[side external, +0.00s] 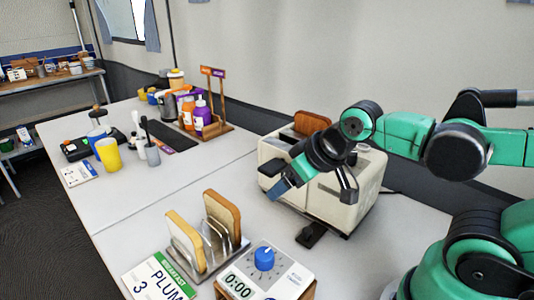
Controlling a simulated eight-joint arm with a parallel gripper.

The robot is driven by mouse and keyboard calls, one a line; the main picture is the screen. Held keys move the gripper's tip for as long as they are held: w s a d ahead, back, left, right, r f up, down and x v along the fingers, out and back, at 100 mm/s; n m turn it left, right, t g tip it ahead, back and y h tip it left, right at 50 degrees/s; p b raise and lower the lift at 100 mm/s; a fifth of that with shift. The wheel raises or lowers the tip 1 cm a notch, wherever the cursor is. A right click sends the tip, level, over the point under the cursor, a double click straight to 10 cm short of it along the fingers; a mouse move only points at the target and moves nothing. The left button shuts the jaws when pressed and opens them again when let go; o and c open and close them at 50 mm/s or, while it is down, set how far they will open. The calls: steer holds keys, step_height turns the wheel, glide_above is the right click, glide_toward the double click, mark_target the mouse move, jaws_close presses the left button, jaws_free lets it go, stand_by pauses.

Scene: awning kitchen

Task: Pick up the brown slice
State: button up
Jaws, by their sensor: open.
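A brown slice (312,122) sticks up from a slot at the far left of the cream toaster (340,204). Its lower part is hidden inside the toaster. My gripper (312,191) is open, with its fingers spread in front of the toaster's near side. Nothing shows between the fingers. The gripper is nearer the camera and lower in the picture than the brown slice. My wrist hides part of the toaster's top. Two pale slices with brown crusts, a front one (184,240) and a rear one (222,218), stand in a wire rack (213,262).
A timer with a blue knob (265,258) and a "PLUM 3" card (158,278) lie at the front. Bottles (203,115), a yellow cup (108,155) and utensils stand on the far table. The white tabletop (150,205) left of the rack is clear.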

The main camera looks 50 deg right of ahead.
stand_by(0.4)
steer(key=shift+c, duration=1.1)
